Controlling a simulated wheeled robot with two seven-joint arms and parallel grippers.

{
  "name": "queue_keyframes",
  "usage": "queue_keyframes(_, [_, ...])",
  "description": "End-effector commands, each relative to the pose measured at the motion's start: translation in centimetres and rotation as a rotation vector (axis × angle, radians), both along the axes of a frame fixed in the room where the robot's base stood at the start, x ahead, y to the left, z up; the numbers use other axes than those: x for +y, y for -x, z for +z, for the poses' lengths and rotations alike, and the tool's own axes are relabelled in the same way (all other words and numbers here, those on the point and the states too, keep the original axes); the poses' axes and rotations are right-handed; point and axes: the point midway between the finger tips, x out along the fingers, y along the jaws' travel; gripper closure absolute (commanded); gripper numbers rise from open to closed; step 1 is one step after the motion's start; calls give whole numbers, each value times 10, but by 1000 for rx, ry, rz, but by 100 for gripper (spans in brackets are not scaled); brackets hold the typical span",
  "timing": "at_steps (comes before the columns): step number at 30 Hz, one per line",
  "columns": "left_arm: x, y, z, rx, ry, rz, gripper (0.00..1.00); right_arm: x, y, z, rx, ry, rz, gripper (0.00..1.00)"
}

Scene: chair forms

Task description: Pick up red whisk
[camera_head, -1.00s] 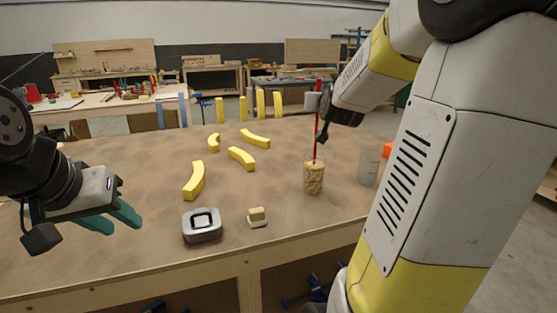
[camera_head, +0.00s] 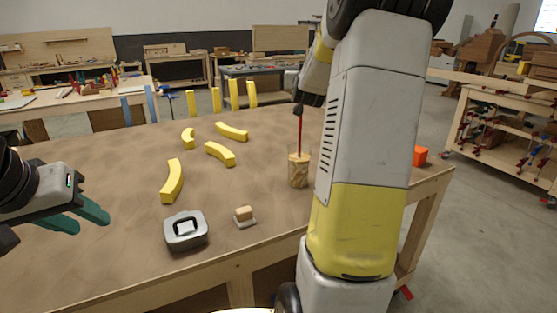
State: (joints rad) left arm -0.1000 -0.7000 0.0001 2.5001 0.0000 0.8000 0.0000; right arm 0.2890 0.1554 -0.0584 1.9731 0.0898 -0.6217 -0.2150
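The red whisk (camera_head: 300,135) shows as a thin red upright handle. Its lower end is in a patterned tan container (camera_head: 299,172) on the brown table. My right gripper (camera_head: 300,108) is at the top of the red handle and looks close to it or touching. My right arm hides much of this gripper, so I cannot tell whether its fingers are closed. My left gripper (camera_head: 92,225) has teal fingers spread apart and empty, above the table's left side.
Several yellow curved blocks (camera_head: 172,182) lie on the table (camera_head: 130,240). A grey box-like object (camera_head: 186,231) and a small wooden-topped block (camera_head: 244,216) are near the front edge. An orange block (camera_head: 421,155) is at the right. The table's left-middle has free room.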

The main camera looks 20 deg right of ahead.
Motion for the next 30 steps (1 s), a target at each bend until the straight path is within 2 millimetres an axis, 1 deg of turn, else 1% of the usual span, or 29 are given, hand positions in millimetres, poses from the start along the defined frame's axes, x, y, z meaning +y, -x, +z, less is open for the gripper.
queue_keyframes(3, [0,0,0,0,0,0,64,-1,-4,0,0,0,1,60])
queue_keyframes(8, [0,0,0,0,0,0,64,-1,-4,0,0,0,1,60])
queue_keyframes(11, [0,0,0,0,0,0,64,-1,-4,0,0,0,1,78])
queue_keyframes(12, [0,0,0,0,0,0,64,-1,-4,0,0,0,1,86])
queue_keyframes(14, [0,0,0,0,0,0,64,-1,-4,0,0,0,1,98])
queue_keyframes(15, [0,0,0,0,0,0,64,-1,-4,0,0,0,1,100])
queue_keyframes(26, [0,0,0,0,0,0,64,-1,-4,1,-1,0,1,100])
queue_keyframes(30, [0,0,0,0,0,0,64,-1,-4,6,-3,1,1,100])
